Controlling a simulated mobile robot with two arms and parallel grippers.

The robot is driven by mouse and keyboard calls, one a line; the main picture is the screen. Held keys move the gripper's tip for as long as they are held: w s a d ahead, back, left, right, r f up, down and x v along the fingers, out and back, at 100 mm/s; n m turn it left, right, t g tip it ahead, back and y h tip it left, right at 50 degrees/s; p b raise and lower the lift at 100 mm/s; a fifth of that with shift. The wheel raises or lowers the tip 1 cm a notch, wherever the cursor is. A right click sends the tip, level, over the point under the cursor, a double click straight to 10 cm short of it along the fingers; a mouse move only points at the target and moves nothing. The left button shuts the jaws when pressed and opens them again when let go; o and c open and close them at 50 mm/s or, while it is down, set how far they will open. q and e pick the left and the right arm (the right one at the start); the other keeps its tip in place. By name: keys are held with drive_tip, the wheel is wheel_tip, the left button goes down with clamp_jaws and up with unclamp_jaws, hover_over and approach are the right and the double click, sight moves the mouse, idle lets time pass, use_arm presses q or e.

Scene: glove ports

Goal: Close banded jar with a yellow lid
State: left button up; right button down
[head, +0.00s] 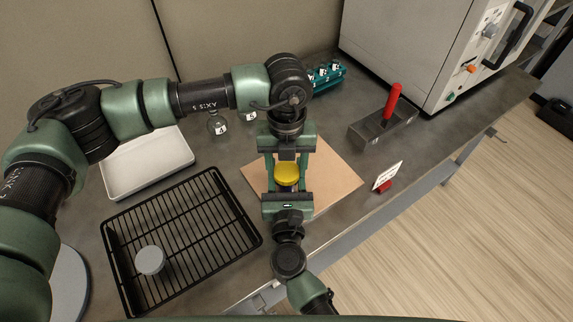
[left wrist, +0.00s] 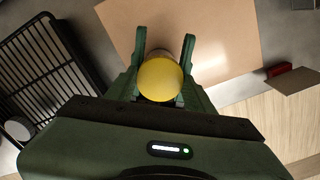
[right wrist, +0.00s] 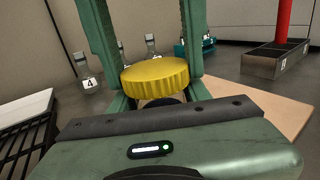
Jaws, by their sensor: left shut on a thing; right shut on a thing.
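The yellow lid (head: 287,173) lies level between the fingers of my two grippers, over the wooden board. It also shows in the left wrist view (left wrist: 160,78) and, with its ribbed edge, in the right wrist view (right wrist: 156,78). My left gripper (head: 287,168) comes from above and is shut on the lid. My right gripper (head: 287,190) reaches in from the near side, lower down, and is shut on the jar. I cannot tell whether lid and jar touch.
The board (head: 337,178) lies beneath. A black wire rack (head: 190,200) with a grey disc (head: 150,260) and a white tray (head: 120,175) are left. Labelled bottles (head: 218,125) and a teal rack (head: 325,76) stand behind. A red-handled metal holder (head: 372,128) and a card (head: 388,175) are right.

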use_arm(q)
drive_tip(key=m, duration=0.4)
drive_tip(key=shift+m, duration=0.4)
drive_tip(key=m, duration=1.7)
drive_tip(key=shift+m, duration=0.4)
drive_tip(key=m, duration=0.8)
drive_tip(key=o, duration=1.6)
drive_tip(key=shift+o, duration=0.2)
wheel_tip(320, 180, up, 12)
